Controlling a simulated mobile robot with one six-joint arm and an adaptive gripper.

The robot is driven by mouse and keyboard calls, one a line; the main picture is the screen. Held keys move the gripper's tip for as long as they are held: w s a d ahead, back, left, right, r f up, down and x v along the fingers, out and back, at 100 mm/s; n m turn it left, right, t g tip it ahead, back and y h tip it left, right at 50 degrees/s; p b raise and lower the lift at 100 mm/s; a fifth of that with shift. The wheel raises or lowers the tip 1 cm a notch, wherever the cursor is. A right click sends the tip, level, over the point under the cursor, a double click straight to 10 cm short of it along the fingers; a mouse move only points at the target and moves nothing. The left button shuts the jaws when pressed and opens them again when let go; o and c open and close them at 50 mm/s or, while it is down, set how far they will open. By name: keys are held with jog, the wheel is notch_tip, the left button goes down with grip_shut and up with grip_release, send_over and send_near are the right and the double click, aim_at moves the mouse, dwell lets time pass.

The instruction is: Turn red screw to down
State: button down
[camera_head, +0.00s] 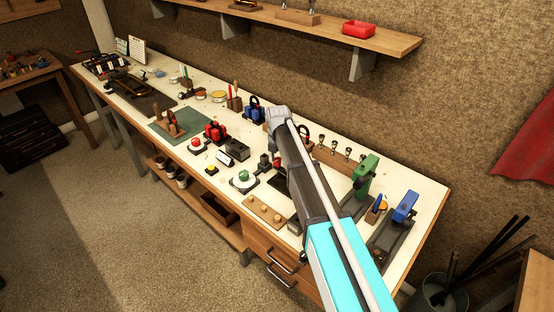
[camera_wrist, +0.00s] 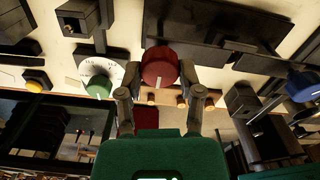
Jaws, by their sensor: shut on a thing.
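The red screw (camera_wrist: 160,67) is a round red knob with a white line on its face, in the middle of the wrist view. The line runs from near its centre towards the lower edge of the picture, leaning slightly left. My gripper (camera_wrist: 160,76) has one finger on each side of the knob and is shut on it. The knob stands in front of a dark block that it partly hides. In the head view my arm crosses over the bench, and I cannot make out the fingers.
Left of the knob is a white dial with a green centre (camera_wrist: 98,82), then a yellow button (camera_wrist: 36,80). A wooden block with knobs (camera_head: 268,209) lies at the bench's front edge. Green (camera_head: 366,178) and blue (camera_head: 404,206) tools stand right of my arm.

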jog(key=shift+w, duration=0.1)
jog(key=shift+c, duration=1.3)
grip_release()
jog(key=shift+r, duration=0.1)
